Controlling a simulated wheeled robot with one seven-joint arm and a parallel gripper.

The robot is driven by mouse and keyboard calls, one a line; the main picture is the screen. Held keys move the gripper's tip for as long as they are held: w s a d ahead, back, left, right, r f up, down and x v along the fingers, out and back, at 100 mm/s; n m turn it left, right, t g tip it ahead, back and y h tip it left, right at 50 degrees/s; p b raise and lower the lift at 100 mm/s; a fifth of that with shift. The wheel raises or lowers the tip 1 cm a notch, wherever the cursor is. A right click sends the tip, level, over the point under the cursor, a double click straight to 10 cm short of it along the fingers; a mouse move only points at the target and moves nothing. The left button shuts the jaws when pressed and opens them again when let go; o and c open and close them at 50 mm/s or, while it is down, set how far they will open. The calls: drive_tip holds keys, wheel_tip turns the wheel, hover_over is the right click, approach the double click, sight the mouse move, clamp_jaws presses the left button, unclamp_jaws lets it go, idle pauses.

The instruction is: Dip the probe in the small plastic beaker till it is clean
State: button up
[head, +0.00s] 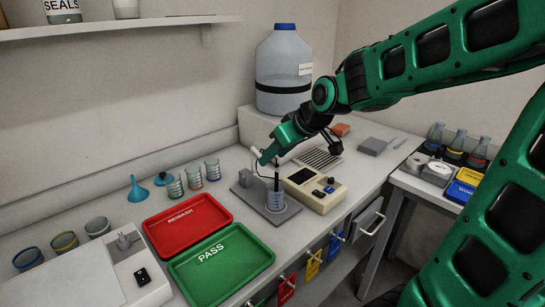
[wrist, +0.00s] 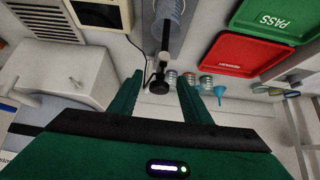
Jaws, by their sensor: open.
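The probe (head: 276,178) is a thin dark rod with its lower end at or inside the clear small plastic beaker (head: 276,201). The beaker stands on a grey base with a post. In the wrist view the probe (wrist: 165,38) has a black knob at its near end, and the beaker (wrist: 172,10) is at the top edge. My gripper (head: 266,157) is just above and left of the probe's top. In the wrist view its fingers (wrist: 159,76) are apart, with the knob showing between them and no visible grip. I cannot tell how deep the tip is.
A beige meter (head: 318,190) stands right of the beaker, with a cable running to the probe. A green PASS tray (head: 222,262) and a red REWASH tray (head: 187,222) lie to the left. Several small beakers, blue funnels and a large water jug (head: 283,58) stand behind.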

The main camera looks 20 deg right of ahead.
drive_tip(key=v, duration=0.9)
drive_tip(key=shift+s+d+r, duration=0.15)
drive_tip(key=shift+s+r, duration=0.05)
drive_tip(key=shift+s+f, duration=0.1)
drive_tip(key=s+d+f+m+g, duration=0.2)
drive_tip(key=s+d+f+m, duration=0.1)
drive_tip(key=s, duration=0.5)
drive_tip(key=s+d+f+m+g+h, duration=0.1)
drive_tip(key=s+d+f+m+g, duration=0.2)
drive_tip(key=s+f, duration=0.3)
drive_tip(key=s+d+f+m+g+h, duration=0.1)
drive_tip(key=s+d+f+m, duration=0.3)
drive_tip(key=s, duration=0.6)
drive_tip(key=shift+d+f+g, duration=0.4)
drive_tip(key=shift+g, duration=0.4)
drive_tip(key=shift+w+f+h, duration=0.25)
drive_tip(key=shift+w+h, duration=0.05)
drive_tip(key=shift+w, duration=0.4)
